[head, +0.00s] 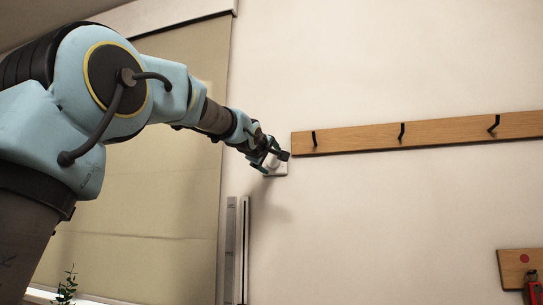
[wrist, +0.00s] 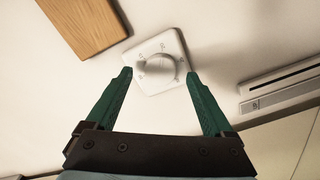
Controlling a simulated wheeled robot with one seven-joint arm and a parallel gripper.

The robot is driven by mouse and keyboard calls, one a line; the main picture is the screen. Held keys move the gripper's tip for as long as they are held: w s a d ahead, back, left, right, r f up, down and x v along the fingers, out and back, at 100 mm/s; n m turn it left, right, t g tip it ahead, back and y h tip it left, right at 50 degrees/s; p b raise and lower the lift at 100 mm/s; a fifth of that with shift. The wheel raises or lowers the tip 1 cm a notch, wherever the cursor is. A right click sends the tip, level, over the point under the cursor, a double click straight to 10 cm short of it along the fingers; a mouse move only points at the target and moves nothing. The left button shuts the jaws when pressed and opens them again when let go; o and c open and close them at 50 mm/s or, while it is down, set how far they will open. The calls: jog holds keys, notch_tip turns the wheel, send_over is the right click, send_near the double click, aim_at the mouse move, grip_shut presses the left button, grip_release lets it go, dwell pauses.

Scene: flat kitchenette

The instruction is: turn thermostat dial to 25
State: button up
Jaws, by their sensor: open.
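The thermostat (wrist: 169,40) is a white square plate on the wall, tilted in the wrist view, with a round white dial (wrist: 155,70) at its middle. Small marks ring the dial but are too blurred to read. My gripper (wrist: 160,74) is open, with one green fingertip on each side of the dial; I cannot tell whether they touch it. In the head view the thermostat (head: 281,170) is partly hidden behind my gripper (head: 275,160), which is right at it.
A wooden rail (head: 360,134) with black hooks runs right of the thermostat; its end (wrist: 85,25) shows in the wrist view. Grey vertical strips (head: 237,245) are on the wall below. A beige blind (head: 180,150) hangs at left. A small wooden board (head: 518,268) is at lower right.

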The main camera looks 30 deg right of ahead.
jog(key=shift+x, duration=0.8)
jog(key=shift+c, duration=0.4)
jog(key=shift+a, duration=0.1)
jog(key=c, duration=1.3)
jog(key=shift+m, duration=0.3)
jog(key=m, duration=0.5)
jog(key=shift+m+b, duration=0.3)
jog(key=shift+b, duration=0.1)
jog(key=m, duration=0.5)
jog(key=shift+m, duration=0.3)
